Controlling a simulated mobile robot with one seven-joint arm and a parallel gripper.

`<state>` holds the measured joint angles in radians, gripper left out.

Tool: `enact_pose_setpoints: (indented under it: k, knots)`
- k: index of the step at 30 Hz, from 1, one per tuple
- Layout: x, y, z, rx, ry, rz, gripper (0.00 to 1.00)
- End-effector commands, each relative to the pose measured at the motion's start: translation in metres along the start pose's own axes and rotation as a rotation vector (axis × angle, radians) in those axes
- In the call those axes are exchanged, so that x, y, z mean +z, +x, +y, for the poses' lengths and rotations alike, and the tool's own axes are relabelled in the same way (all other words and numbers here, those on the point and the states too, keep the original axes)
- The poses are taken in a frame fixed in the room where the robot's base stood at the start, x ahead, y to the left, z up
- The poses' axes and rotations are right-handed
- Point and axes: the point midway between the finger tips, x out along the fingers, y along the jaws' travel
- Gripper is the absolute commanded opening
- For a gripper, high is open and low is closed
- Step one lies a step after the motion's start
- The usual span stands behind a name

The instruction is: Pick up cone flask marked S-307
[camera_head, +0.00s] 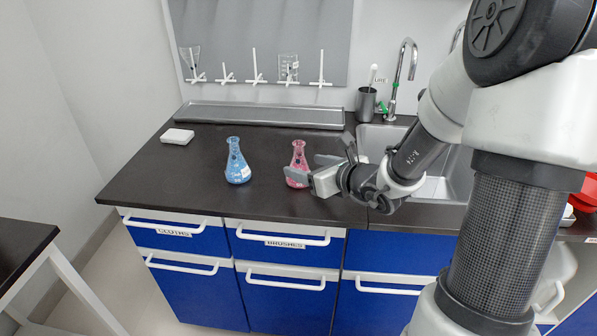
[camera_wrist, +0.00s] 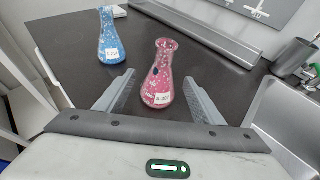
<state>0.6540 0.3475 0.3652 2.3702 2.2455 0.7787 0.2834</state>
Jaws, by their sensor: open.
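A pink-red speckled cone flask (camera_head: 298,163) stands upright on the dark counter, left of the sink. In the wrist view the pink flask (camera_wrist: 159,80) shows a white label that seems to read S-307. A blue speckled cone flask (camera_head: 237,162) stands to its left; it also shows in the wrist view (camera_wrist: 110,42) with its own label. My gripper (camera_head: 302,174) is at the pink flask, low over the counter. In the wrist view my gripper (camera_wrist: 160,92) is open, with one finger on each side of the pink flask's body. Gaps show between fingers and glass.
A white block (camera_head: 177,136) lies at the counter's back left. A long grey tray (camera_head: 262,115) runs along the back. The sink (camera_head: 440,185) with a tap (camera_head: 404,65) and a grey cup (camera_head: 366,104) is at the right. The counter's left part is clear.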

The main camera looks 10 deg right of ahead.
Motion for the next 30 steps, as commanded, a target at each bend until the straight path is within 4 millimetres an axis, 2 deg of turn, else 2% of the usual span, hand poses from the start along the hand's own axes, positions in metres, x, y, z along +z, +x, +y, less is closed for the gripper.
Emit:
enact_pose_setpoints:
  k: [6,9,18,26,30]
  knots:
    - [-0.006,0.034,-0.001,0.003,0.0,-0.002,0.62]
    - [-0.005,0.044,-0.001,0.001,-0.001,-0.001,0.62]
    - [-0.003,0.048,-0.001,0.001,-0.001,-0.001,0.62]
    - [-0.003,0.048,-0.002,0.001,-0.001,-0.001,0.18]
    - [-0.003,0.048,-0.002,0.0,-0.002,-0.002,0.16]
